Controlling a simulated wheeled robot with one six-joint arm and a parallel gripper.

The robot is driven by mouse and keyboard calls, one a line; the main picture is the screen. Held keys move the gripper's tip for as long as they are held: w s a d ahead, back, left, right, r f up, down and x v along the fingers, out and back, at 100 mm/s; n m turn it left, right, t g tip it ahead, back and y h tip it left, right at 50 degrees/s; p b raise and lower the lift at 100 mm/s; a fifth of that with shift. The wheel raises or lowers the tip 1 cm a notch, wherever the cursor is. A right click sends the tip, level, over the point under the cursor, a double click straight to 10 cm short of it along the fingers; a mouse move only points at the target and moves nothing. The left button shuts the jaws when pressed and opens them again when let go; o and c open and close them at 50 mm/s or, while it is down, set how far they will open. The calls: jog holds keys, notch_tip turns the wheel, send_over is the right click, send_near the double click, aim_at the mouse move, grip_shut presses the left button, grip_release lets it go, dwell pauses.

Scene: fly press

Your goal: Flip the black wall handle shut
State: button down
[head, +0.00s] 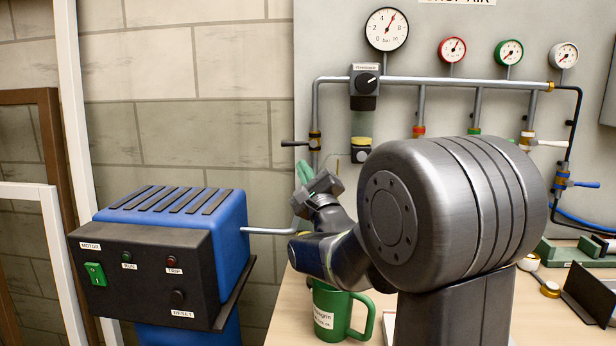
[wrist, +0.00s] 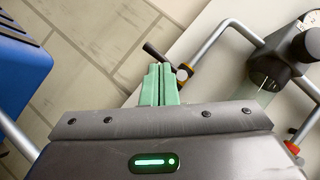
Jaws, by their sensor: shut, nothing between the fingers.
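The black wall handle (head: 294,143) is a short lever on a brass-coloured valve (head: 314,141) on the left vertical pipe. In the head view it points left, crosswise to the pipe. In the wrist view the black handle (wrist: 154,51) runs from upper left towards the valve (wrist: 184,72), just beyond my fingertips. My gripper (head: 303,172) has pale green fingers and is just below the handle in the head view. In the wrist view my gripper (wrist: 160,72) is shut and empty. I cannot tell whether the fingertips touch the handle.
A blue motor box (head: 172,240) with a bent grey rod stands left of my arm. A green mug (head: 335,312) stands on the bench below my arm. Pipes, gauges and a regulator (head: 364,85) fill the panel to the right. The brick wall left of the panel is bare.

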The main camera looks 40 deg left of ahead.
jog(key=shift+s+d, duration=0.65)
jog(key=shift+d, duration=0.35)
jog(key=w+a+p, duration=0.1)
jog(key=w+a, duration=0.4)
jog(key=a, duration=0.2)
jog(key=w+d+f+n+g+p, duration=0.2)
jog(key=w+n+p, duration=0.3)
jog(key=p, duration=0.9)
jog(key=shift+w+f+n+g+h, duration=0.3)
jog(key=shift+f+g+h, duration=0.15)
jog(key=shift+g, duration=0.35)
jog(key=shift+f, duration=0.1)
jog(key=shift+s+a+f+b, duration=0.1)
jog(key=shift+b, duration=0.25)
